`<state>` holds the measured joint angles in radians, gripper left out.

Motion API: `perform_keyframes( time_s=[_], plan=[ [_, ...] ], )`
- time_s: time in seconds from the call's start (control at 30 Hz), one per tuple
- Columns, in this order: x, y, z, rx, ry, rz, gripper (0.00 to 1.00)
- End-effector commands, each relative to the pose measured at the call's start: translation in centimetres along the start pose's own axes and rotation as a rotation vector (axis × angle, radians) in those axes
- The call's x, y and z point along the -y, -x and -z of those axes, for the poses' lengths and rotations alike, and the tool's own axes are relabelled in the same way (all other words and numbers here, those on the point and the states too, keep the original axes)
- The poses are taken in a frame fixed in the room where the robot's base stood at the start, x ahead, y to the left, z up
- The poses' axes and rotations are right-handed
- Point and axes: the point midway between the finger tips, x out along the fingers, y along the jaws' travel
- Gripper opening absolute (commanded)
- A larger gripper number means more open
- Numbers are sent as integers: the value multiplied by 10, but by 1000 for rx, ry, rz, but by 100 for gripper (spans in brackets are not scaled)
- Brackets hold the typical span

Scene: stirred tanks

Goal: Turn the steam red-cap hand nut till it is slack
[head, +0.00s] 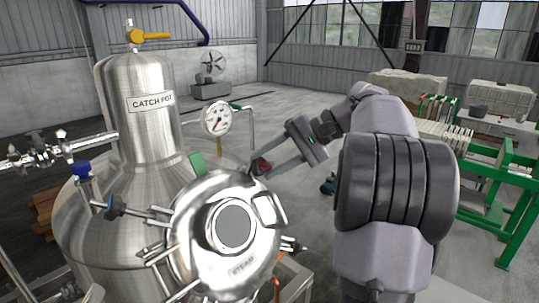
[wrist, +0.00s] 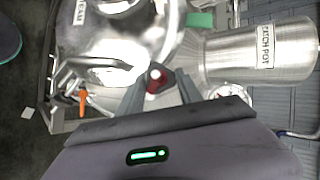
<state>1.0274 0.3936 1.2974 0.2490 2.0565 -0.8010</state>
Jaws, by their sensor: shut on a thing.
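The red-cap hand nut (wrist: 155,78) sits between the two fingers of my gripper (wrist: 160,92) in the wrist view. The fingers are shut on it, one on each side. In the head view the red nut (head: 262,165) shows at the upper right rim of the round steel cover marked STEAM (head: 243,267), with my gripper (head: 258,168) reaching it from the upper right. The cover has a round sight glass (head: 236,226) in its middle. How tight the nut is cannot be seen.
The CATCH POT vessel (head: 140,125) stands behind the cover at left, with a pressure gauge (head: 217,118) beside it. A green block (head: 197,163) and a blue-capped valve (head: 82,169) are close by. A green rack (head: 500,200) stands at right. Open floor lies behind.

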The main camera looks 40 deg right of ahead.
Motion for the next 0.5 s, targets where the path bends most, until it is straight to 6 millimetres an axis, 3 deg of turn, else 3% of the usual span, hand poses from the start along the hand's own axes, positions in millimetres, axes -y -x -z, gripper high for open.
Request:
perform_keyframes(
  time_s=[0.5],
  plan=[
    [1, 0, 0, 0, 83, -52, 1]
  ],
)
